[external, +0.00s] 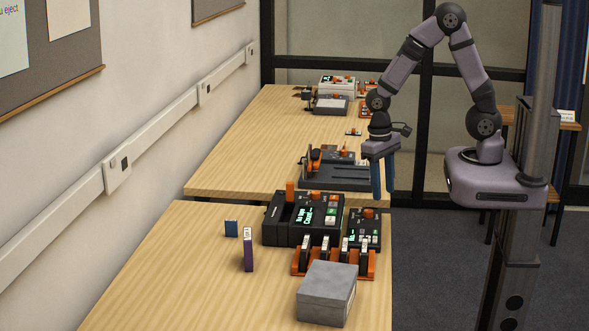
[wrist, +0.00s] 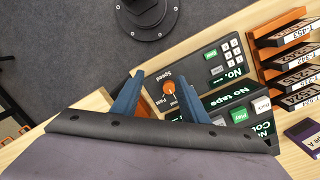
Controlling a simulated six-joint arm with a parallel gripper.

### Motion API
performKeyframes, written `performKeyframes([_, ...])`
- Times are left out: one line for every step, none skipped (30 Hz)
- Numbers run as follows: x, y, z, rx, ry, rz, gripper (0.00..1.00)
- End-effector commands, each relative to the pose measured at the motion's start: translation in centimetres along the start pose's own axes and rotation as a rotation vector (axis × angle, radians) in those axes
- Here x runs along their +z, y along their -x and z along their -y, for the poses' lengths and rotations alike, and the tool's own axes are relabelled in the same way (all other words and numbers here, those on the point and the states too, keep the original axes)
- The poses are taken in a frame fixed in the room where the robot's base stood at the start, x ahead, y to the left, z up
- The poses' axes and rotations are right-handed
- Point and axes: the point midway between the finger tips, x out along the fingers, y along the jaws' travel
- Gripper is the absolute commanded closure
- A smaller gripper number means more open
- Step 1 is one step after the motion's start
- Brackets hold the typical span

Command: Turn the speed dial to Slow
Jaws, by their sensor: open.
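The speed dial is a small orange knob, seen in the wrist view (wrist: 169,88) and in the external view (external: 368,212). It sits on a small black unit (wrist: 225,70) with a green-lit display and pale keys. "Speed" is printed beside the knob; the smaller labels around it are partly covered, and its exact setting is hard to read. My gripper (external: 382,178) hangs fingers-down above and behind the unit, near the table's right edge. Its two blue fingers (wrist: 150,73) are apart with nothing between them; one reaches close to the knob in the wrist view.
A larger black deck (external: 302,218) reading "No tape" stands left of the unit. An orange rack (external: 300,262) of cartridges and a grey box (external: 327,292) stand in front. Table front left is clear.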

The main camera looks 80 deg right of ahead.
Motion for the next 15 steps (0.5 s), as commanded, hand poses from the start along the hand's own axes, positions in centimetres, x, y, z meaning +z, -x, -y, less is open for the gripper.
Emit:
performKeyframes([-0.7,0.3,0.5,-0.012,-0.095,-0.017,0.6])
performKeyframes([-1.1,0.5,0.7,-0.02,-0.161,-0.027,0.6])
performKeyframes([-1.6,0.7,1.0,-0.032,-0.25,-0.039,0.6])
performKeyframes([-1.9,0.8,1.2,-0.041,-0.319,-0.046,0.6])
performKeyframes([-2.2,0.9,1.4,-0.049,-0.387,-0.052,0.6])
performKeyframes([-2.5,1.1,1.6,-0.059,-0.475,-0.056,0.6])
performKeyframes([-2.6,1.1,1.7,-0.065,-0.539,-0.059,0.6])
performKeyframes([-2.7,1.1,1.8,-0.07,-0.6,-0.06,0.6])
performKeyframes([-2.9,1.1,1.8,-0.077,-0.677,-0.06,0.6])
performKeyframes([-2.9,1.2,1.9,-0.082,-0.732,-0.061,0.6])
performKeyframes([-3.0,1.2,1.9,-0.086,-0.782,-0.06,0.6])
performKeyframes([-3.0,1.2,2.0,-0.091,-0.844,-0.06,0.6])
performKeyframes([-3.1,1.2,2.0,-0.094,-0.886,-0.059,0.6])
performKeyframes([-3.1,1.2,2.0,-0.097,-0.923,-0.058,0.6])
performKeyframes([-3.1,1.2,2.0,-0.1,-0.968,-0.057,0.6])
